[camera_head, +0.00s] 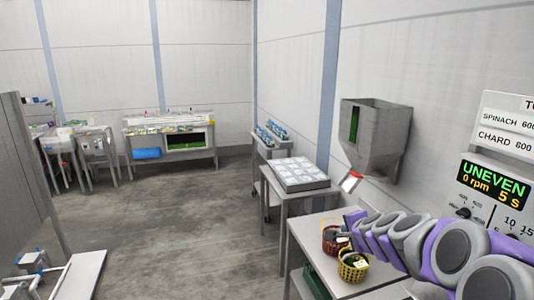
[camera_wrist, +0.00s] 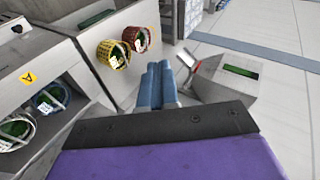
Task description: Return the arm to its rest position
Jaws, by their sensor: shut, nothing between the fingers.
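My gripper (camera_wrist: 159,70) shows in the wrist view as two blue fingers pressed together, with nothing between them. In the head view my purple and grey arm is stretched out from the lower right corner, over the table with the baskets. Its far end is near the red basket (camera_head: 335,238) and the yellow basket (camera_head: 352,267). In the wrist view the yellow basket (camera_wrist: 113,54) and the red basket (camera_wrist: 136,39) are left of the fingers, apart from them. In the head view the fingers are too small to make out.
A grey hopper (camera_head: 376,138) with a red-edged spout hangs on the wall behind the arm; it is right of the fingers in the wrist view (camera_wrist: 225,82). A panel (camera_head: 494,185) reading UNEVEN stands at right. A table with a white tray (camera_head: 298,174) stands beyond. The middle floor (camera_head: 185,220) is clear.

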